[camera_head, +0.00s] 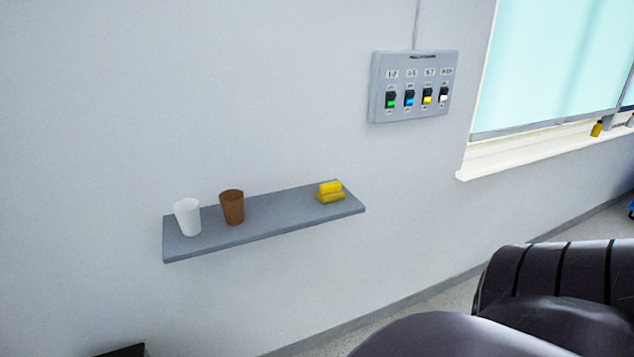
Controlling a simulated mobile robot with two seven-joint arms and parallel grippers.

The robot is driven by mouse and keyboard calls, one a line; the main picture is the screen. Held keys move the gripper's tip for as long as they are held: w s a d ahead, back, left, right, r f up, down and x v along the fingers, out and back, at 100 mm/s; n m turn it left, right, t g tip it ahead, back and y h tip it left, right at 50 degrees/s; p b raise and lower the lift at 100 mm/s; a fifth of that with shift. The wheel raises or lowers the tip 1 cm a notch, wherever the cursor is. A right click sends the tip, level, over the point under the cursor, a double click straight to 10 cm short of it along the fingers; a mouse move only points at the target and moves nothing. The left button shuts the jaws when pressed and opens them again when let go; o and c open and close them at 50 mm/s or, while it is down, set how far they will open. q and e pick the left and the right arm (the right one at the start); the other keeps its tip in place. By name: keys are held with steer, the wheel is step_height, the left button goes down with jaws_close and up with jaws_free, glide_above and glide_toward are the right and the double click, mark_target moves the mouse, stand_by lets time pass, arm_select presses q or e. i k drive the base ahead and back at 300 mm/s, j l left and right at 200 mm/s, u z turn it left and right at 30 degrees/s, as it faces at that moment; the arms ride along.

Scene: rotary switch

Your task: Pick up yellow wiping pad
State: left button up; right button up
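The yellow wiping pad (329,192) lies near the right end of a grey wall shelf (275,214). It looks like two yellow layers, one on top of the other. Nothing touches it except the shelf. Neither of my grippers shows in the head view. Dark rounded parts, likely my own arm links, fill the lower right corner, well below and to the right of the shelf.
A white cup (187,217) and a brown cup (232,207) stand on the shelf's left half. A switch panel (414,86) with coloured switches hangs above right. A window sill (540,148) juts out at right. The shelf is clear between brown cup and pad.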

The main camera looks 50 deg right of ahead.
mark_target(329, 192)
steer(key=z, duration=1.8)
steer(key=u, duration=2.4)
steer(key=z, duration=2.4)
